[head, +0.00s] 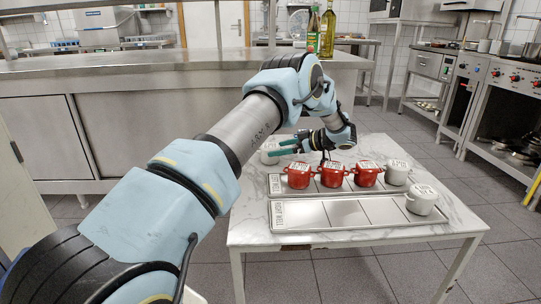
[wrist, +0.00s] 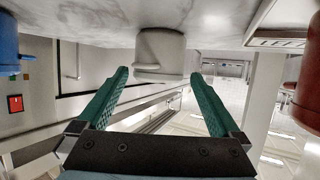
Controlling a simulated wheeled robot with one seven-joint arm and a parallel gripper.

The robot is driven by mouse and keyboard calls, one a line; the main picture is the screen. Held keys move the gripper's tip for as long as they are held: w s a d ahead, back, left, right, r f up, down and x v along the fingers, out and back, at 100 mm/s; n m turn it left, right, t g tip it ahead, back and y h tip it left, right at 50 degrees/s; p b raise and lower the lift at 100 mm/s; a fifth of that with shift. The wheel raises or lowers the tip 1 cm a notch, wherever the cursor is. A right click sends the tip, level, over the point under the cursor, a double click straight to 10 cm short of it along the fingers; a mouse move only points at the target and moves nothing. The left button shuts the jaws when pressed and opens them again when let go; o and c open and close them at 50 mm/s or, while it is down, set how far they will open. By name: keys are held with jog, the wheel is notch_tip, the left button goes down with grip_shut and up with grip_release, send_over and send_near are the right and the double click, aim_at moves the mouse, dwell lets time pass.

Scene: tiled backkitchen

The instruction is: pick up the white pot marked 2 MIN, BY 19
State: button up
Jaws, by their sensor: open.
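My gripper (head: 286,147) is open, with its green fingers low over the back left of the marble table. A white pot (head: 269,156) stands there at the fingertips, partly hidden behind my gripper and arm. In the wrist view the white pot (wrist: 160,55) is ahead, between the lines of the two open fingers (wrist: 160,77), and the fingers do not close on it. Two more white pots stand on trays: one at the right end of the back row (head: 398,173) and one on the front tray (head: 421,201). I cannot read which pot is marked 2 MIN, BY 19.
Three red pots (head: 333,174) stand in a row on the back tray (head: 275,184), right of my gripper. The front tray (head: 340,213) is mostly bare. A blue object (wrist: 9,52) shows at the left of the wrist view. A steel counter (head: 130,80) runs behind the table.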

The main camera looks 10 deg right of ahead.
jog(key=x, duration=0.4)
jog(key=shift+w+a, duration=0.2)
jog(key=shift+w, duration=0.1)
jog(key=shift+c, duration=0.4)
jog(key=c, duration=1.3)
